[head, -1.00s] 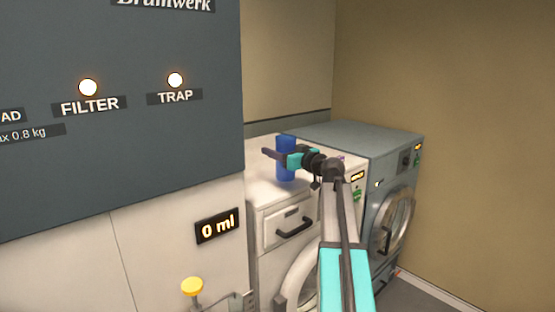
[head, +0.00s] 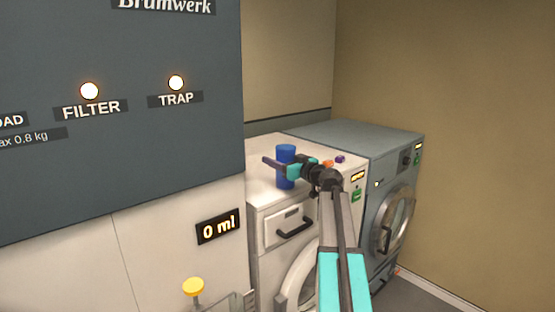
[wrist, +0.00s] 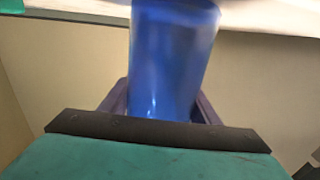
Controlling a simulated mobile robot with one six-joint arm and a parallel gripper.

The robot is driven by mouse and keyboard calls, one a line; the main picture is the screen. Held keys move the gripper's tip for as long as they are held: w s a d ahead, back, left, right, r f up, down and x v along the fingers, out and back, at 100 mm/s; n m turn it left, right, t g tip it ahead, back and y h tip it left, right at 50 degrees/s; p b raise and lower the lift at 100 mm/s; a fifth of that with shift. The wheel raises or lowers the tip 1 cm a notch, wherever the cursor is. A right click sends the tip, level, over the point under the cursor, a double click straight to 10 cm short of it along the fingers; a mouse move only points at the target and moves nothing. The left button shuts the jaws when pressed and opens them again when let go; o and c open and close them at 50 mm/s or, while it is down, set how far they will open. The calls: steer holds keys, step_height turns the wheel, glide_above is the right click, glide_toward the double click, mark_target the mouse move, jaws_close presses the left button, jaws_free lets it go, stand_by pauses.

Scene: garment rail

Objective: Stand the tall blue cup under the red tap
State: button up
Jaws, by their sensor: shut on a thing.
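The tall blue cup (head: 286,154) is upright in the head view, over the top of the white washing machine. My gripper (head: 276,164) is shut on it, with a dark finger showing on its left side. In the wrist view the cup (wrist: 172,60) fills the middle, between the two dark fingers of my gripper (wrist: 160,105). Whether the cup's base touches the machine's top I cannot tell. No red tap shows in either view.
The white washing machine (head: 262,196) stands beside a grey one (head: 360,139). A small orange thing (head: 328,163) and a purple one (head: 340,158) lie on the white top. At left are a dark panel (head: 130,150), a "0 ml" display (head: 218,227) and a yellow knob (head: 193,287).

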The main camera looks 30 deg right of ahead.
steer(key=o, duration=1.1)
steer(key=shift+f, duration=0.1)
steer(key=s, duration=0.4)
steer(key=s+d+b, duration=0.1)
steer(key=s, duration=0.3)
steer(key=s+b, duration=0.1)
steer(key=s, duration=0.3)
steer(key=shift+d, duration=0.3)
steer(key=shift+w, duration=0.1)
